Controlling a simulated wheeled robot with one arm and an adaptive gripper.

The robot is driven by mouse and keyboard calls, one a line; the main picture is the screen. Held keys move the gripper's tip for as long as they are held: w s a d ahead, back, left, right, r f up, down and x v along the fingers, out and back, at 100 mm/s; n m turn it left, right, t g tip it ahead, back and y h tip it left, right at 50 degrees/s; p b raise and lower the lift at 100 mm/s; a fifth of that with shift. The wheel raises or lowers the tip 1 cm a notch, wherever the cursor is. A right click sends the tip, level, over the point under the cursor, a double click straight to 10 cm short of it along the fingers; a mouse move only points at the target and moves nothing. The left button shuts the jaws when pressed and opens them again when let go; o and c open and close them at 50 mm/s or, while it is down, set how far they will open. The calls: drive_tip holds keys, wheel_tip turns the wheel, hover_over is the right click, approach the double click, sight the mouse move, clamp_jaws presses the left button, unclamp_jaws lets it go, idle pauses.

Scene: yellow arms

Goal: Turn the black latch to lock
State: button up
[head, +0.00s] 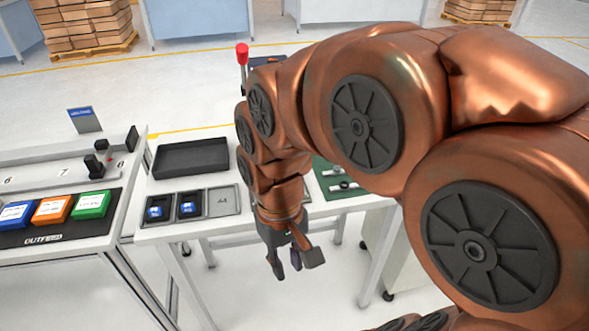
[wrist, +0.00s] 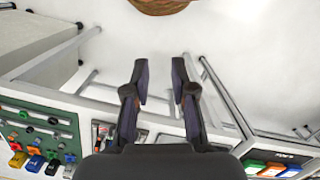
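My gripper (head: 296,262) is open and empty, pointing down in front of the white table's front edge. In the wrist view its two dark fingers (wrist: 160,88) stand apart with only floor and table legs between them. A green board (head: 352,191) lies on the table to the right of my gripper, partly hidden by my arm. It carries silver bars with black knobs (head: 345,186). In the wrist view the board (wrist: 68,144) is at lower left, with small dark knobs (wrist: 52,121). I cannot tell which black part is the latch or how it is turned.
A black tray (head: 191,158) and grey bins (head: 222,201) with blue items stand left of my arm. A left bench holds blue, orange and green boxes (head: 52,210) and black blocks (head: 94,166). A red-topped post (head: 242,55) stands behind. Floor below my gripper is clear.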

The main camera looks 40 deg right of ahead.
drive_tip(key=w+d+m, duration=0.1)
drive_tip(key=w+d, duration=0.5)
drive_tip(key=w, duration=0.2)
drive_tip(key=w+d+m+t+p, duration=0.1)
drive_tip(key=w+d, duration=0.6)
drive_tip(key=w, duration=0.1)
drive_tip(key=w+d+m+p, duration=0.1)
drive_tip(key=w+d+m, duration=0.1)
drive_tip(key=w+d, duration=0.4)
drive_tip(key=shift+w+d+r, duration=0.15)
drive_tip(key=shift+w, duration=1.15)
drive_tip(key=shift+d, duration=0.1)
drive_tip(key=shift+f+p, duration=1.25)
drive_tip(key=shift+f, duration=2.65)
clamp_jaws()
